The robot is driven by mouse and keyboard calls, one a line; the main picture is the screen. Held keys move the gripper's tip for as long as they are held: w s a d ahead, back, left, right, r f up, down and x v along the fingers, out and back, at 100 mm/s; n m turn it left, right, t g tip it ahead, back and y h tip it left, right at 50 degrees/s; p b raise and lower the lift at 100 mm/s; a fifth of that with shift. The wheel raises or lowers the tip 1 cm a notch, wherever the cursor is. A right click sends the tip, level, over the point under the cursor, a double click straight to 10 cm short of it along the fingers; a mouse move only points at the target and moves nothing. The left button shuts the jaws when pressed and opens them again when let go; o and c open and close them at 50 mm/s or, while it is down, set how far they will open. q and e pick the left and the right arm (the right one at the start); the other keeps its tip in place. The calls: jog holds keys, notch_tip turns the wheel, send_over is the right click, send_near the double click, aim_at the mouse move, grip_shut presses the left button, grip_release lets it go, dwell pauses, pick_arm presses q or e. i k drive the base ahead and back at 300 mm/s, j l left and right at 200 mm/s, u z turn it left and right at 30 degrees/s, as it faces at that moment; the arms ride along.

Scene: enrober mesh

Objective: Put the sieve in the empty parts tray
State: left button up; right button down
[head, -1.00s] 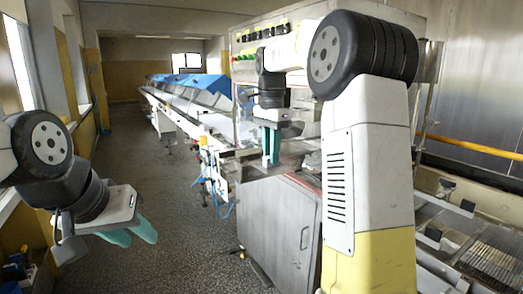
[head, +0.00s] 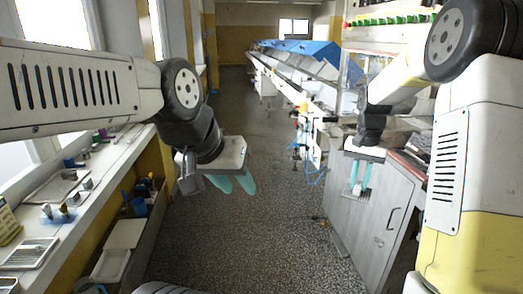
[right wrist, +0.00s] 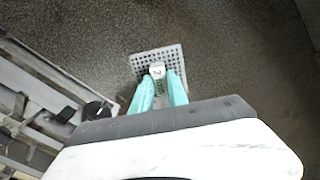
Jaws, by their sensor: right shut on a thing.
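The sieve (right wrist: 158,62) is a grey perforated plate with a pale handle block, seen in the right wrist view. My right gripper (right wrist: 161,90) is shut on that block, and the plate sticks out past the fingertips. In the head view my right gripper (head: 360,178) holds the sieve (head: 354,188) in the air in front of the grey cabinet. My left gripper (head: 236,186) hangs over the aisle floor, its fingers apart and empty. A pale shallow tray (head: 43,195) lies on the window ledge at left; I cannot tell for sure whether it is the empty parts tray.
The ledge (head: 103,163) also carries small tools and a nearer tray (head: 30,265) with something in it. White bins (head: 112,264) stand below it. The grey cabinet (head: 372,215) is at right, a conveyor line runs behind, and the aisle floor (head: 260,240) is clear.

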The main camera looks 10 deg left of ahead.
aim_at(60, 185)
jog(key=i+j+u, duration=0.1)
jog(key=u, duration=1.5)
jog(key=i+u, duration=0.2)
jog(key=u, duration=0.2)
jog(key=i+l+u, duration=0.15)
jog(key=u, duration=0.2)
jog(key=i+l+u, duration=0.15)
jog(key=u, duration=0.25)
jog(key=i+l+u, duration=0.1)
jog(key=l+u, duration=0.25)
jog(key=j, duration=0.1)
